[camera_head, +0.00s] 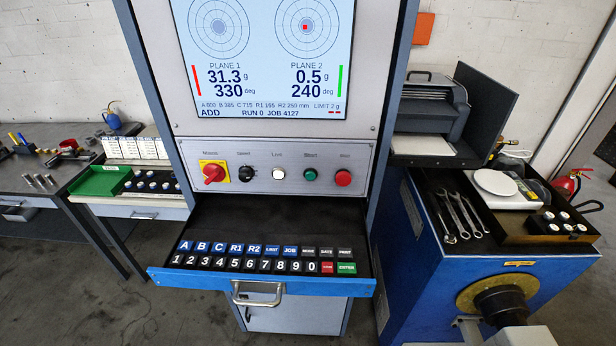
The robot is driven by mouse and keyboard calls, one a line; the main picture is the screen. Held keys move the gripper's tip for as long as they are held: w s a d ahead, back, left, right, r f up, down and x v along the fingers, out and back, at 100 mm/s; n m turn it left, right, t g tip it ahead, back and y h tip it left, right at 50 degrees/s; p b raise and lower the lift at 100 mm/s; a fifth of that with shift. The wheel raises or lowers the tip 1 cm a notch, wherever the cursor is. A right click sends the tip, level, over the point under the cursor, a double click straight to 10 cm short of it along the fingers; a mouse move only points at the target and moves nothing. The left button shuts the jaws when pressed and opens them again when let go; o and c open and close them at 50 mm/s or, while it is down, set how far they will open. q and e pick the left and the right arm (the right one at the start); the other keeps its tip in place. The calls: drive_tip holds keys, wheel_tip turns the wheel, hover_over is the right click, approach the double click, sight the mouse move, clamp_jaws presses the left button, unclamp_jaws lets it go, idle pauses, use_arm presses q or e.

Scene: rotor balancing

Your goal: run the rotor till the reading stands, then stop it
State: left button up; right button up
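The screen (263,75) of the cabinet reads Plane 1 31.3 g, 330 deg, beside a red bar, and Plane 2 0.5 g, 240 deg, beside a green bar. Its bottom lines show limit 2 g, ADD, RUN 0, JOB 4127. Below are a red mains switch (213,173) on yellow, a black knob (246,174), a pale lamp (278,173), a green button (310,174) and a red button (343,178). A brass-coloured disc with a dark hub (468,296) shows on the blue machine at lower right; I cannot tell whether it turns. Neither gripper is in view.
An open keyboard drawer (160,277) juts out below the panel. At right, a dark tray (512,236) holds a scale (495,183) and small pots; wrenches (460,215) lie beside it. A printer (430,100) stands behind. At left is a green tray (100,181) among dark weights.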

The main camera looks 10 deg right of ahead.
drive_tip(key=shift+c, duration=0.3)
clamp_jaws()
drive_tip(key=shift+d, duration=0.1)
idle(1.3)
